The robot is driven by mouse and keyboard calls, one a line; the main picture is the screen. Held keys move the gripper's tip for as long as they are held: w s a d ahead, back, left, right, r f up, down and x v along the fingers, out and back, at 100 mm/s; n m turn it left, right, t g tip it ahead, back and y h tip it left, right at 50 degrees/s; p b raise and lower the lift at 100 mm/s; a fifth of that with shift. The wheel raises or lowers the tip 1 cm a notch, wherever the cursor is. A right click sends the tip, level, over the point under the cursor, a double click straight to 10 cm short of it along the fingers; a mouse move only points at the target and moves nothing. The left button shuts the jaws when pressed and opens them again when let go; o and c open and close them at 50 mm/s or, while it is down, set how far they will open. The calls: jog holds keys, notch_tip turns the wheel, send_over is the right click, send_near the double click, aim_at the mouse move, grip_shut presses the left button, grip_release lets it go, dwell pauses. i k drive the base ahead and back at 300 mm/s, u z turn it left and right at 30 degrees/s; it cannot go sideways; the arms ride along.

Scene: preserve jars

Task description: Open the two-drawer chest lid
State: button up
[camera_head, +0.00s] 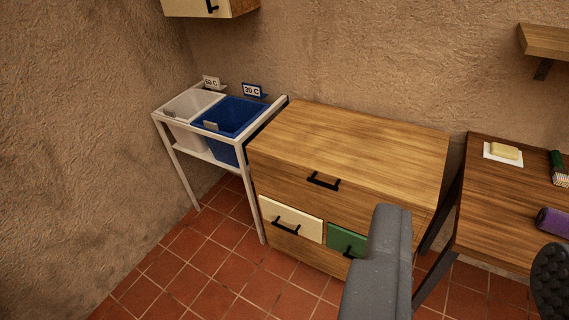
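The two-drawer chest (285,255) is a wooden box against the back wall, in the middle of the view. Its wooden lid (350,140) lies flat and shut, and a black bar handle (323,181) sits on the upper front. Below are a cream drawer (291,219) and a green drawer (345,240), each with a black handle; both look shut. My gripper (470,232) shows at the lower right, with a grey finger and a dark ridged pad set wide apart. It is open and empty, and its grey finger hides the chest's lower right front.
A white stand (180,163) with a white bin (187,105) and a blue bin (230,116) stands left of the chest. A wooden table (490,215) on the right holds small items. A wall cabinet (205,8) and a shelf (545,40) hang above. Tiled floor (215,270) in front is clear.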

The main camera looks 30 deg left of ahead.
aim_at(399, 161)
jog(key=u, duration=0.35)
jog(key=i, duration=1.1)
jog(key=u, duration=0.5)
